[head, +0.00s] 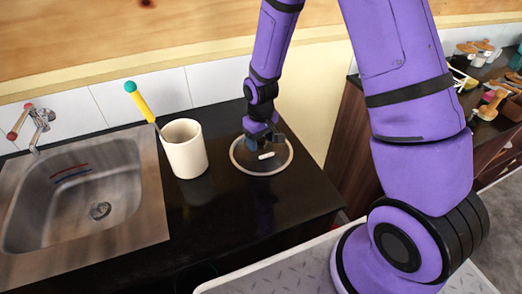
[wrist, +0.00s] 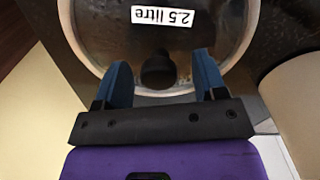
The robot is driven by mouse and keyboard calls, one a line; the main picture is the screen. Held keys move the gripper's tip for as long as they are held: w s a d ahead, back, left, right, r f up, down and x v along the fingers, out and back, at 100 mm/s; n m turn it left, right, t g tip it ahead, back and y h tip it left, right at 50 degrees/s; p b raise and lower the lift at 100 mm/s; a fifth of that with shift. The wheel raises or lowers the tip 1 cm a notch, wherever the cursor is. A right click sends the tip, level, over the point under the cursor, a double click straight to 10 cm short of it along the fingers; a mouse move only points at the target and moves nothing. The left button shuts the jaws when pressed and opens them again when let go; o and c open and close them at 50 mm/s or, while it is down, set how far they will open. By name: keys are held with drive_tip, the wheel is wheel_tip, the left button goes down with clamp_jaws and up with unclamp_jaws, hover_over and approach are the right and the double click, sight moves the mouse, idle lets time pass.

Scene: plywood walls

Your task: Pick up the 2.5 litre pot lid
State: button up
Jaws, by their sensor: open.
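The pot lid (head: 247,164) lies flat on the black counter near its right end, round and see-through with a pale rim. In the wrist view the lid (wrist: 105,35) carries a white label reading "2.5 litre", upside down, and a dark round knob (wrist: 158,70). My gripper (head: 264,142) is above the lid at its far side. In the wrist view my gripper (wrist: 160,80) is open, its two blue fingers on either side of the knob.
A white mug (head: 185,150) with a yellow-handled, green-tipped tool (head: 138,98) stands left of the lid. A sink (head: 75,190) and tap (head: 40,120) are further left. The counter front is clear. Another counter (head: 485,125) at right holds several items.

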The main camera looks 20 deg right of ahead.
drive_tip(key=c, duration=1.2)
drive_tip(key=shift+o, duration=0.2)
drive_tip(key=shift+r, duration=0.2)
